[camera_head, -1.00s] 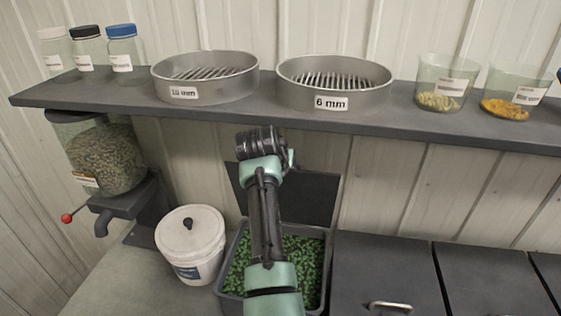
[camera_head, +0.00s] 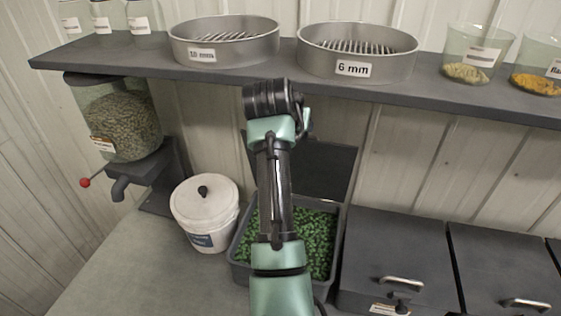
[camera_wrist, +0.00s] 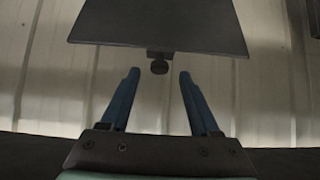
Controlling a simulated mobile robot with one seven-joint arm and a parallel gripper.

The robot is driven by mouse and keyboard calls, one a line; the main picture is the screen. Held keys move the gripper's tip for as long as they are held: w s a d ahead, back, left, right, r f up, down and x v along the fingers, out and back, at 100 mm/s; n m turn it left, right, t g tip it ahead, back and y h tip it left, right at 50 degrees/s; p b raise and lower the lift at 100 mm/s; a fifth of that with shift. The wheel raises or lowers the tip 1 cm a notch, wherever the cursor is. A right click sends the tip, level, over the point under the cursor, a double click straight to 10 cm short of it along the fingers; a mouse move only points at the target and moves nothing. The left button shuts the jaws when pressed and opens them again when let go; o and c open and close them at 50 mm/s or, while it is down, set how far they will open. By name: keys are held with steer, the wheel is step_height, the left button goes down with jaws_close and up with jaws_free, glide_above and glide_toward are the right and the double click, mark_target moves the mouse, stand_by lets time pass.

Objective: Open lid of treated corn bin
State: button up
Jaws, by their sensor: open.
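A grey bin (camera_head: 240,272) full of green seeds stands open below the shelf. Its dark lid (camera_head: 325,168) is raised against the wall behind it. My arm partly covers the bin and lid. No label on this bin is readable, so I cannot tell if it is the treated corn. In the wrist view a dark panel (camera_wrist: 160,25), which looks like the lid, has a small knob (camera_wrist: 158,67) at its lower edge. My gripper (camera_wrist: 160,80) is open, its blue fingers apart on either side of the knob's line and seemingly empty. The fingers are hidden in the head view.
A white lidded bucket (camera_head: 207,218) stands left of the bin. Closed dark bins with handles (camera_head: 401,283) are at right. The shelf (camera_head: 290,80) above holds two sieves, jars and cups. A seed hopper (camera_head: 120,120) is at far left. Counter is clear at front left.

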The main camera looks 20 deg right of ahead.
steer(key=s+a+b, duration=0.5)
steer(key=s+a, duration=0.2)
steer(key=s, duration=0.3)
steer(key=shift+s+r, duration=0.15)
steer(key=shift+s, duration=0.05)
steer(key=s+a+r+n+t+y, duration=0.1)
steer(key=a+r+t, duration=0.25)
steer(key=r, duration=0.25)
steer(key=a+r+n+t, duration=0.2)
steer(key=r+t, duration=0.2)
steer(key=r, duration=0.2)
steer(key=s+a+r+n+t+y, duration=0.1)
steer(key=a+r+t, duration=0.2)
steer(key=r, duration=0.4)
steer(key=s+a+r+n+t+y, duration=0.1)
steer(key=s+a+r+t+y, duration=0.1)
steer(key=s+r, duration=0.4)
steer(key=s+a+r+n+t+y, duration=0.1)
steer(key=s+a+r+t, duration=0.3)
steer(key=s+r+t, duration=0.2)
steer(key=shift+s+a+r+n+y, duration=0.2)
steer(key=shift+s+n+y, duration=0.2)
steer(key=shift+s, duration=0.5)
steer(key=shift+t, duration=0.25)
